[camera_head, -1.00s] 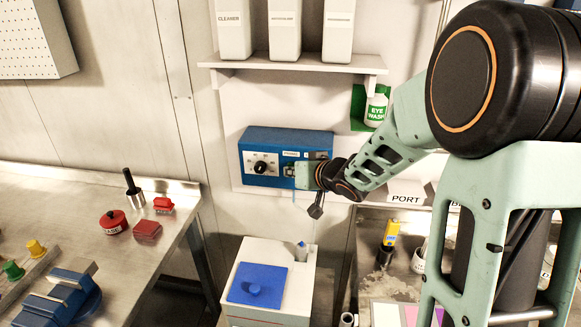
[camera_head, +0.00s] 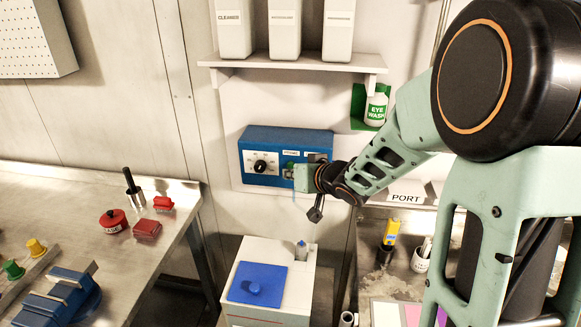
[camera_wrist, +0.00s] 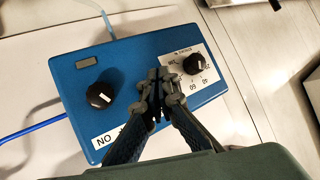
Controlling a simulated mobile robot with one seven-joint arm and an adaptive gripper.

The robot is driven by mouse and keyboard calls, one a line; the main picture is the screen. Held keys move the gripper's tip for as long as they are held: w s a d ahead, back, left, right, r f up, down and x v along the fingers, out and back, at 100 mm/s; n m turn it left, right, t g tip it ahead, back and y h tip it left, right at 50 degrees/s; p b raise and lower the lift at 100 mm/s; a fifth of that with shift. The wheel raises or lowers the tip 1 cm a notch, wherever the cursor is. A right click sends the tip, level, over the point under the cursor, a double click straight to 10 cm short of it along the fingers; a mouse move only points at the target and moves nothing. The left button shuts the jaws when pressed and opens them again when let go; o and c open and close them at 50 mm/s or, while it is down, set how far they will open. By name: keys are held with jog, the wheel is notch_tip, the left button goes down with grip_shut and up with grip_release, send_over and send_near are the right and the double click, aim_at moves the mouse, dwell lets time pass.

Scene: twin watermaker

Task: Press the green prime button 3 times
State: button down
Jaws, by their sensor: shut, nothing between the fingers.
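The blue control box (camera_head: 262,143) is fixed to the wall; it also fills the middle of the wrist view (camera_wrist: 75,88). A small green patch (camera_head: 289,165), apparently the prime button, shows on its face just left of my gripper (camera_head: 293,173). My gripper is in front of the box's right half, partly covering it. In the wrist view the fingertips (camera_wrist: 159,76) are shut and empty over the box face between two black knobs, and the green button is not visible, apparently behind the fingers. I cannot tell whether the fingertips touch it.
A black knob (camera_head: 260,167) is on the box's left side in the head view. A shelf (camera_head: 300,65) with white bottles hangs above. A white unit with a blue lid (camera_head: 258,284) stands below. A metal bench (camera_head: 75,190) is at left, and an eye wash bottle (camera_head: 376,108) at right.

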jog(key=s, duration=0.2)
jog(key=s+a, duration=0.1)
jog(key=s, duration=0.2)
jog(key=shift+b, duration=0.3)
jog(key=shift+f, duration=0.1)
dwell(0.5)
